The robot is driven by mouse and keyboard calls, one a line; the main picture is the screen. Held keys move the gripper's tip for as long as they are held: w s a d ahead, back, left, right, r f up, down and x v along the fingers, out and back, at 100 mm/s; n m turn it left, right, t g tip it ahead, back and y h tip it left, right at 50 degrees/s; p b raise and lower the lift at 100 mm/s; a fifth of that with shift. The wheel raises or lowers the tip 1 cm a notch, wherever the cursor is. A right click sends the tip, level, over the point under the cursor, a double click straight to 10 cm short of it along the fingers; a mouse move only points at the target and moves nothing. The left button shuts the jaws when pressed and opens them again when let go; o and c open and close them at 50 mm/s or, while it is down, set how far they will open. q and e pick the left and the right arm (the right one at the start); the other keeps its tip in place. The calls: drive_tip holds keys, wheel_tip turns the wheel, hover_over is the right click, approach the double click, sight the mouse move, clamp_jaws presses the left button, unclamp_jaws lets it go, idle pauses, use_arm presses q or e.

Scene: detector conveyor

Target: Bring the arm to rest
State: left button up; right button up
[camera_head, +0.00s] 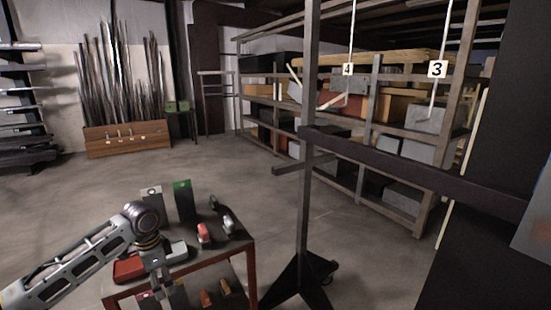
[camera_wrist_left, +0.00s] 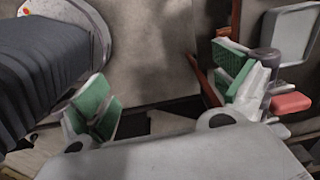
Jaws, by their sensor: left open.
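My left arm comes in from the left in the head view, and my left gripper (camera_head: 158,284) points down over the near left part of a red-framed cart (camera_head: 250,272). In the left wrist view the two green-padded fingers of my left gripper (camera_wrist_left: 165,92) stand wide apart with nothing between them. My right gripper is not in view.
A dark metal post (camera_head: 309,120) stands right of the cart. Open floor (camera_head: 90,205) lies behind; shelving (camera_head: 365,140) is at back right.

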use_arm(q)
drive_tip(key=w+f+n+t, duration=0.1)
drive_tip(key=w+f+n, duration=0.3)
drive_tip(key=f, duration=0.8)
drive_tip(key=s+a+f+n+t, duration=0.15)
drive_tip(key=s+f, duration=0.25)
drive_tip(key=f, duration=1.1)
drive_tip(key=s+a+f+n, duration=0.2)
drive_tip(key=s+f, duration=0.2)
drive_tip(key=f, duration=1)
drive_tip(key=s+d+f, duration=0.2)
drive_tip(key=s+f, duration=1.4)
drive_tip(key=s, duration=0.3)
drive_tip(key=s+d+f, duration=0.2)
drive_tip(key=s, duration=0.6)
drive_tip(key=s+d+f+g, duration=0.1)
drive_tip(key=s+d+f, duration=0.1)
drive_tip(key=s, duration=0.7)
drive_tip(key=s+d+f, duration=0.2)
drive_tip(key=s+f, duration=0.2)
drive_tip(key=s, duration=0.4)
drive_tip(key=shift+s+d+f+n+g, duration=0.2)
drive_tip(key=shift+d+n+g, duration=0.15)
drive_tip(key=shift+n, duration=0.1)
drive_tip(key=shift+o, duration=0.3)
